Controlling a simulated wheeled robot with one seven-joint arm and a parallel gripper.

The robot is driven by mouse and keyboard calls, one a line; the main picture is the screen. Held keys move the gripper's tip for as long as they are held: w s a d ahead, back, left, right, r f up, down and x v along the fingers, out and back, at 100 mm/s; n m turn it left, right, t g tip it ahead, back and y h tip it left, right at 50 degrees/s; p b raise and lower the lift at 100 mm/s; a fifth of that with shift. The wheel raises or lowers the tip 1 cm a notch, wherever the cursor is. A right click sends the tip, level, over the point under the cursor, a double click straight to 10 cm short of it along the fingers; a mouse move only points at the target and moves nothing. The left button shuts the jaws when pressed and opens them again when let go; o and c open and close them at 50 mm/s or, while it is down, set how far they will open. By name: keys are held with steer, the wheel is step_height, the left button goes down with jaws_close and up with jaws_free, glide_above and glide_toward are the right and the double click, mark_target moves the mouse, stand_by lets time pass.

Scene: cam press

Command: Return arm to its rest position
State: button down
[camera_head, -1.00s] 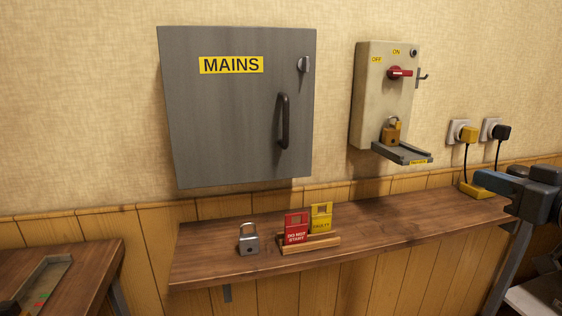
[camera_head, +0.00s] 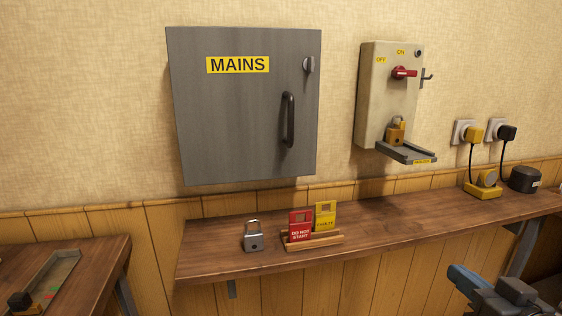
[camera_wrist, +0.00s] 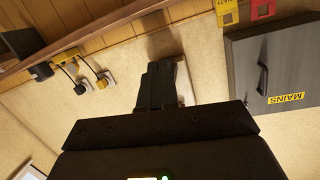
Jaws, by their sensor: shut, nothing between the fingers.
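My gripper (camera_wrist: 160,65) shows in the wrist view, its dark fingers together with nothing held. The wrist picture is turned upside down and the fingers point toward the wall, covering most of the switch box there. In the head view, part of my arm is low at the right, below the shelf (camera_head: 400,232) and apart from everything on it.
A grey MAINS cabinet (camera_head: 240,120) and a switch box (camera_head: 378,95) with a red handle (camera_head: 403,73) and brass padlock (camera_head: 395,133) hang on the wall. A steel padlock (camera_head: 253,237), red tag (camera_head: 300,228) and yellow tag (camera_head: 326,215) are on the shelf.

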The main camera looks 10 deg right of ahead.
steer(key=s+a+f+g, duration=0.1)
steer(key=s+a+f, duration=0.4)
steer(key=s, duration=0.3)
steer(key=s+a+f, duration=0.4)
steer(key=s+f, duration=0.1)
steer(key=s, duration=0.2)
steer(key=s+a+r+n, duration=0.1)
steer(key=s+a, duration=0.2)
steer(key=s, duration=0.5)
steer(key=s+a+r+n+y, duration=0.1)
steer(key=s+a+r, duration=0.1)
steer(key=s, duration=0.7)
steer(key=shift+s+a+n, duration=0.15)
steer(key=shift+a+n, duration=0.25)
steer(key=shift+a, duration=0.15)
steer(key=shift+d, duration=0.15)
